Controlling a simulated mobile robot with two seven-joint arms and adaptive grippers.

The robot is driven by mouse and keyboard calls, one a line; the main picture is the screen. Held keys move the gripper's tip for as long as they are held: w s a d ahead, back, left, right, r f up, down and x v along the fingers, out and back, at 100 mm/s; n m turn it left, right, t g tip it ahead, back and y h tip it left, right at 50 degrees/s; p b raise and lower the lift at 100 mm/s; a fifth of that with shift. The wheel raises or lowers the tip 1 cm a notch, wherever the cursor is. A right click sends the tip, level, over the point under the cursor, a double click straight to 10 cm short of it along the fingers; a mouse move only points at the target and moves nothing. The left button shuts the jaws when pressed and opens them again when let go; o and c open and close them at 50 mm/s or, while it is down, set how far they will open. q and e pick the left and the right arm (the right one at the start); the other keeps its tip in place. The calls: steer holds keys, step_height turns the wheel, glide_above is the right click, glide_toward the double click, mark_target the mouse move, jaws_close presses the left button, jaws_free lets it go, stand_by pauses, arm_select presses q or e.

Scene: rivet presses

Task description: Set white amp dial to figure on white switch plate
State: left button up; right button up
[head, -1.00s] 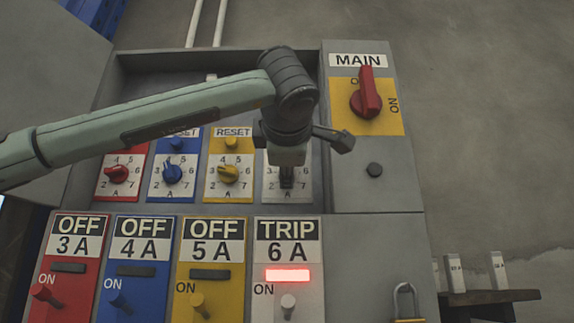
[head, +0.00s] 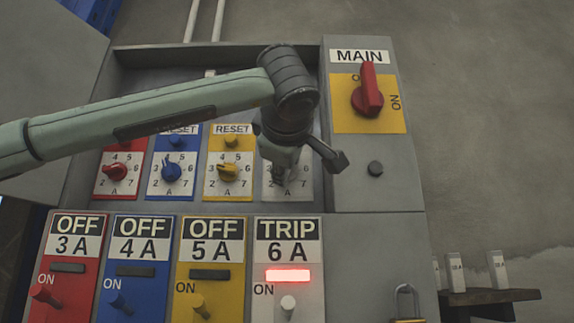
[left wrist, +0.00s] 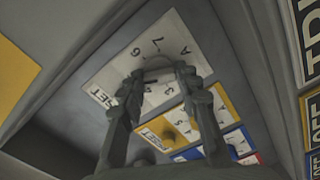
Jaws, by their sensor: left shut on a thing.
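The white amp dial plate (head: 268,190) is at the right end of the dial row, largely covered by my left gripper (head: 287,180). In the left wrist view its face (left wrist: 147,45) shows printed figures, 6 and 7 among them. My left gripper (left wrist: 160,78) is shut on the white dial knob (left wrist: 158,64), which is mostly hidden between the fingers; its exact pointing cannot be read. The white switch plate (head: 262,305) below reads TRIP and 6 A, with a lit red lamp (head: 288,275) and a white toggle (head: 288,303). My right gripper is not in view.
Red (head: 115,174), blue (head: 171,171) and yellow (head: 228,171) dials stand left of the white one, above their OFF switch plates. A red MAIN switch (head: 368,92) is at the upper right. A padlock (head: 404,300) hangs at the lower right.

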arm_select(q)
steer(key=shift+d, duration=0.1)
steer(key=o, duration=1.1)
steer(key=s, duration=1.2)
